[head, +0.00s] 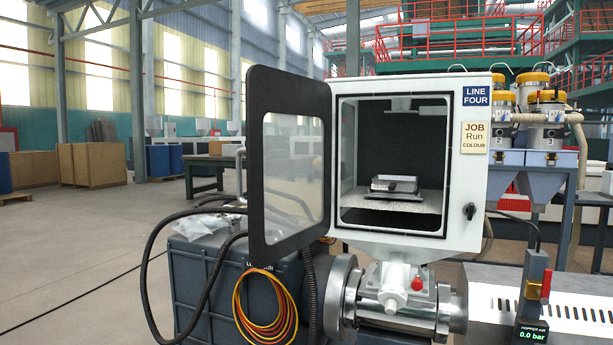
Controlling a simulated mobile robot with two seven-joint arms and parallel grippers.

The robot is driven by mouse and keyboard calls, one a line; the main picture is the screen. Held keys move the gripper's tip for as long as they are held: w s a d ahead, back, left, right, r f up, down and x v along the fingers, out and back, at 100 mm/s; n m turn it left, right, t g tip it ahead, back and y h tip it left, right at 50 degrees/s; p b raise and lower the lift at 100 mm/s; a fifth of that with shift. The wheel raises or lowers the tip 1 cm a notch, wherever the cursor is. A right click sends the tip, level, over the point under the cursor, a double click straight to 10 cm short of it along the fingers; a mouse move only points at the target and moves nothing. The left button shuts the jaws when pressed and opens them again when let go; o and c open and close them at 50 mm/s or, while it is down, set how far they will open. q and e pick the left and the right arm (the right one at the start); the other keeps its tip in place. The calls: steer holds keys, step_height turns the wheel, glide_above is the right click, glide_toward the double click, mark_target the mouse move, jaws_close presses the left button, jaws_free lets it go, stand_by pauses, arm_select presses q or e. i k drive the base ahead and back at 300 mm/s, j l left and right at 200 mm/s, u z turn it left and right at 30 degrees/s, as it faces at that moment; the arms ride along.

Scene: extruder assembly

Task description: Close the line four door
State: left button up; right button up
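The line four door (290,160) is a black-framed panel with a clear window. It is hinged at the left edge of the white cabinet opening and stands swung wide open to the left. The white cabinet (462,205) carries a blue LINE FOUR sign (478,95) and a JOB Run COLOUR card (474,137). A dark latch knob (470,211) is on the cabinet front, right of the opening. Inside, a small metal block (395,185) sits on a speckled shelf (420,203). Neither of my grippers is in the head view.
A dark grey box unit (205,285) stands below the door, with black hoses and a yellow-orange cable coil (265,318). A gauge reading 0.0 bar (533,335) is at the lower right. Hoppers with yellow lids (532,78) stand behind right. Floor at left is open.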

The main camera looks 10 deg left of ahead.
mark_target(268, 89)
steer(key=j+z, duration=0.1)
steer(key=z, duration=1.1)
steer(key=i+j, duration=0.1)
steer(key=j, duration=0.8)
steer(key=i+j, duration=0.1)
steer(key=j, duration=0.8)
steer(key=i+j+z, duration=0.1)
steer(key=j, duration=0.85)
steer(key=j+u, duration=0.1)
steer(key=j, duration=0.25)
steer(key=k+j+u, duration=0.25)
steer(key=u, duration=0.15)
steer(key=k+j+u, duration=0.35)
steer(key=k+j, duration=0.05)
